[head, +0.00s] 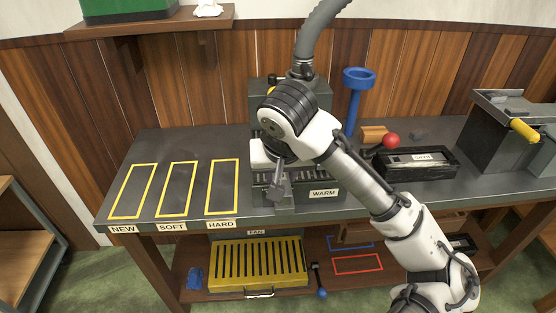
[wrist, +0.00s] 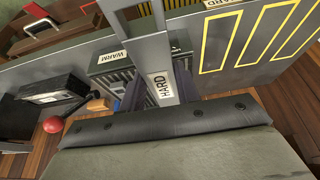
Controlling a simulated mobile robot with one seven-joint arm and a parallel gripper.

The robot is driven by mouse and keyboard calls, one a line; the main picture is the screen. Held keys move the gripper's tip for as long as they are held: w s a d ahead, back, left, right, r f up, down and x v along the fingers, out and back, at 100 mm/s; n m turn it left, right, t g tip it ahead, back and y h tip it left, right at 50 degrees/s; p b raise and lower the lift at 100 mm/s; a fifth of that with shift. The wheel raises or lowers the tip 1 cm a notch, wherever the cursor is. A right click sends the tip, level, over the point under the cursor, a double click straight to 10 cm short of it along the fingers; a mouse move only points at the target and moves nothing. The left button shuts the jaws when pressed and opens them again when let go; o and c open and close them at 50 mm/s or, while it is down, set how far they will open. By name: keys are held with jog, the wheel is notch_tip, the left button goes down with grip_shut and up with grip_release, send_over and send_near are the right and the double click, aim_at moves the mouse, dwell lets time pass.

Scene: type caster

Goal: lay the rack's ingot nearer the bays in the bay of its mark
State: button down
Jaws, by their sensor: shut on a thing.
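My gripper (head: 278,186) is over the left part of the dark rack marked WARM (head: 322,194). In the wrist view my gripper (wrist: 158,92) is shut on a grey ingot (wrist: 150,52) with a white HARD label. In the head view, I cannot tell the ingot apart from the fingers. Three yellow-outlined bays lie flat on the bench to the left: NEW (head: 134,191), SOFT (head: 177,189) and HARD (head: 222,187), nearest the rack. All three are empty. My arm hides part of the rack, so I cannot tell what else stands in it.
Right of the rack are a black tray (head: 418,164), a red ball knob (head: 390,140), a blue funnel stand (head: 356,95) and a grey machine (head: 505,135). A yellow slatted box (head: 258,264) sits on the lower shelf. The bench around the bays is clear.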

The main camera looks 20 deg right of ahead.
jog(key=shift+s+a+r, duration=0.1)
jog(key=shift+s, duration=0.1)
jog(key=shift+w+a+r, duration=0.1)
jog(key=shift+w, duration=0.1)
jog(key=w+a+r, duration=0.3)
jog(key=w+a, duration=0.1)
jog(key=w, duration=0.7)
jog(key=r+p, duration=0.1)
send_over(223, 185)
jog(key=s, duration=0.1)
jog(key=f+p, duration=0.1)
jog(key=f, duration=0.8)
jog(key=f+p, duration=0.1)
jog(key=f, duration=0.9)
jog(key=shift+s+a+f, duration=0.15)
jog(key=shift+a+f, duration=0.05)
jog(key=shift+f, duration=0.05)
jog(key=shift+f, duration=0.1)
jog(key=c, duration=1)
grip_release()
jog(key=shift+s+f, duration=0.1)
